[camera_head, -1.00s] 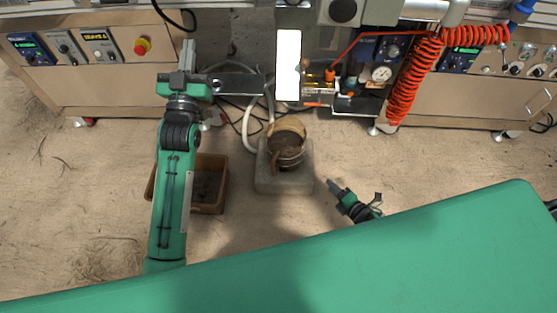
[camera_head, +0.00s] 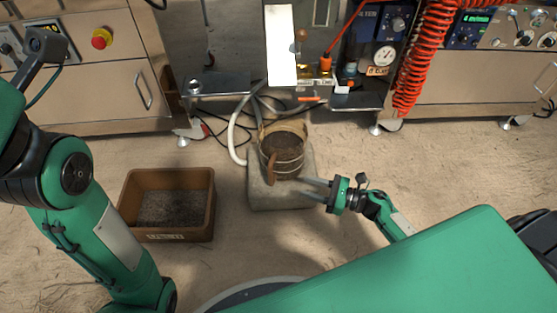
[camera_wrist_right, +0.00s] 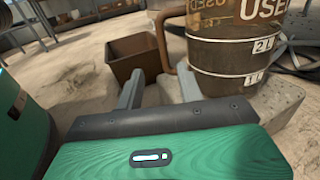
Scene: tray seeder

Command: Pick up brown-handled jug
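The jug (camera_head: 289,155) stands upright on a grey stone block (camera_head: 264,201), dark inside, with its brown handle (camera_head: 272,170) facing the near side. The right wrist view shows its brown body (camera_wrist_right: 225,60) with volume marks and the curved handle (camera_wrist_right: 163,40). My right gripper (camera_head: 308,188) is to the right of and near the jug's handle side, low over the block. Its two fingers are apart (camera_wrist_right: 158,75), with the handle appearing beyond and between their tips; contact is not visible. My left arm shows at left, but its fingers are not in view.
A brown bin (camera_head: 126,205) with dark grainy material stands left of the block. It also shows behind the fingers in the right wrist view (camera_wrist_right: 133,50). A white hose (camera_head: 234,140) runs left of the jug. Machines with a metal shelf (camera_head: 219,83) stand behind. Sandy floor is open right of the block.

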